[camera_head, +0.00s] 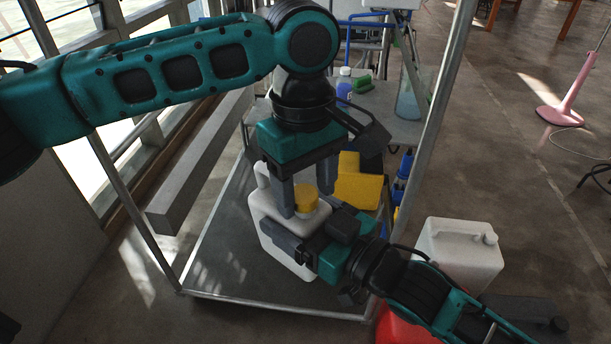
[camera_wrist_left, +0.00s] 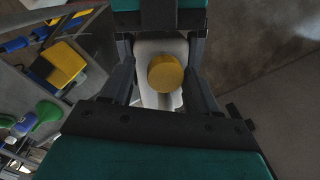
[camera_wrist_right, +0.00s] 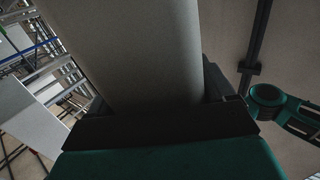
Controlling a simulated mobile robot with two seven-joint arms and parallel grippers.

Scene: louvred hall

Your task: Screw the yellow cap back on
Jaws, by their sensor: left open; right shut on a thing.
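The white canister (camera_head: 264,212) stands upright on the grey lower shelf of a cart. The yellow cap (camera_head: 306,199) sits at the top of the canister, over its neck; I cannot tell how tightly it is seated. My left gripper (camera_head: 305,205) points down with open fingers on either side of the cap. In the left wrist view the cap (camera_wrist_left: 165,73) lies between the fingers, with gaps on both sides. My right gripper (camera_head: 290,243) is shut on the canister's body from the right. The canister's pale wall (camera_wrist_right: 130,50) fills the middle of the right wrist view.
A yellow block-like thing (camera_head: 358,186) stands behind the canister. A second white canister (camera_head: 460,255) and a red thing (camera_head: 408,328) stand right of the cart. Metal cart posts (camera_head: 445,85) rise nearby.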

